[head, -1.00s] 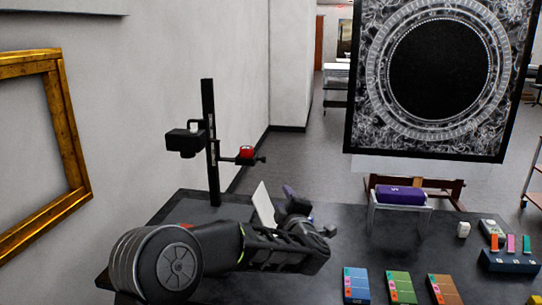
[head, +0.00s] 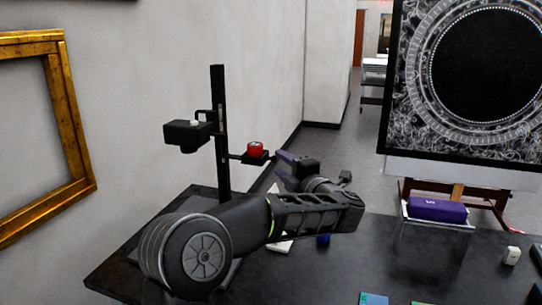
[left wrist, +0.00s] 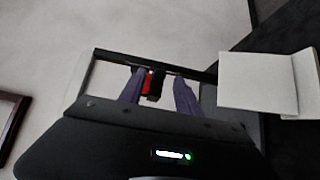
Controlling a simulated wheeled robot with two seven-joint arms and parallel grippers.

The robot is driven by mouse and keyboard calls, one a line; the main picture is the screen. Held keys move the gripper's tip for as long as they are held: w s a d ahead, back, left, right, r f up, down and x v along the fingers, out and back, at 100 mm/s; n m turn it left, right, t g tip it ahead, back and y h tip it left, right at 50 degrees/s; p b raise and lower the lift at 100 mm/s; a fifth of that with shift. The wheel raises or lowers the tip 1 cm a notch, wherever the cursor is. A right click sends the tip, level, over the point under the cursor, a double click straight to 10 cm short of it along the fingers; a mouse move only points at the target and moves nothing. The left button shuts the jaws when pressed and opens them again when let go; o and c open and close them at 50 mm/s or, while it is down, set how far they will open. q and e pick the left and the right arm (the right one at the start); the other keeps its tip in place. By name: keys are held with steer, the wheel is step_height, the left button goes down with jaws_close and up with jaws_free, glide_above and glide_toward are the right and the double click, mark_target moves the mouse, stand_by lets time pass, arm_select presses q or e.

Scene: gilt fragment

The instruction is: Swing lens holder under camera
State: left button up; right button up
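A black copy stand (head: 220,140) with an upright column stands at the table's far left. A dark box-shaped camera (head: 188,134) is fixed on the left of its column. The lens holder (head: 256,151), a short side arm with a red piece on it, points right, away from the camera. My left gripper (head: 288,160) is just right of the lens holder, with purple fingers. In the left wrist view, the fingers (left wrist: 158,82) are apart, and the red and black lens holder (left wrist: 152,84) shows between them, seemingly beyond the tips. My right gripper is out of view.
A white folded card (left wrist: 262,82) stands beside my left gripper in the left wrist view. A purple box (head: 440,210) sits on a clear stand at the right. A gold frame (head: 78,150) hangs on the left wall. The table's middle is mostly clear.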

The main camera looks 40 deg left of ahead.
mark_target(248, 156)
arm_select(q)
steer(key=p+x, duration=0.2)
steer(key=x, duration=0.5)
steer(key=shift+a, duration=0.2)
steer(key=shift+c, duration=0.6)
jaws_close()
stand_by(0.6)
